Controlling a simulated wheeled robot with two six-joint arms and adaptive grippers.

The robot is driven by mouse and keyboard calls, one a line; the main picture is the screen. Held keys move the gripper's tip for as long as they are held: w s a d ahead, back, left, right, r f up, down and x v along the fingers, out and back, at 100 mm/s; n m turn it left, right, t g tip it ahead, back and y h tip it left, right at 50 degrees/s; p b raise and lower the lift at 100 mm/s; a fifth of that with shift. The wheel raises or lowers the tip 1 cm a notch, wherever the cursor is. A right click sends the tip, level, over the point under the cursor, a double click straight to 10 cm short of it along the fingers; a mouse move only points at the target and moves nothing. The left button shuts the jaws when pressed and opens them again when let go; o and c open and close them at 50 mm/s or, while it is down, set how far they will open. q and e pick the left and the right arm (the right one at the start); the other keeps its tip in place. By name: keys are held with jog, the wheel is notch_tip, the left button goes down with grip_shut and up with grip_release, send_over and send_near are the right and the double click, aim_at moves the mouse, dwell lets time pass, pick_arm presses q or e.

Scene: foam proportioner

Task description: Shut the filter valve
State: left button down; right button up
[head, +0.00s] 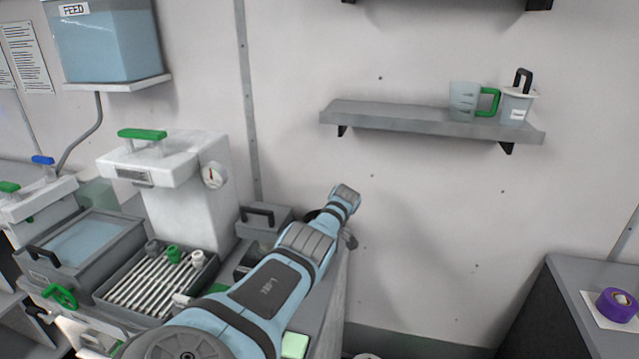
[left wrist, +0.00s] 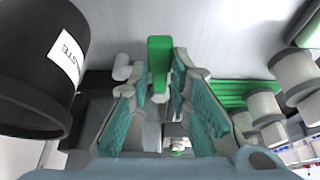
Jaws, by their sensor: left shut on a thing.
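In the left wrist view, my left gripper (left wrist: 163,88) has its teal-padded fingers closed around a green lever (left wrist: 160,58), which stands up between the fingertips. Pale fittings show on both sides of the lever. I see no label that names it as the filter valve, and the fingers hide its lower part. In the head view my left arm reaches from the bottom toward the middle, past the bench end; its gripper is mostly hidden there. My right gripper is not in view.
A black container (left wrist: 40,65) marked WASTE stands close at left in the wrist view. Pale cylinders (left wrist: 265,105) are close at right. In the head view, a tray of white rods (head: 157,284) and a white press-like unit (head: 185,185) stand left of my arm. A wall shelf (head: 430,119) is at right.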

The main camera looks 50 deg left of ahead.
pick_arm(q)
jog(key=shift+s, duration=0.1)
jog(key=c, duration=1.5)
grip_release()
jog(key=shift+a, duration=0.15)
jog(key=v, duration=1.2)
jog(key=shift+a, duration=0.1)
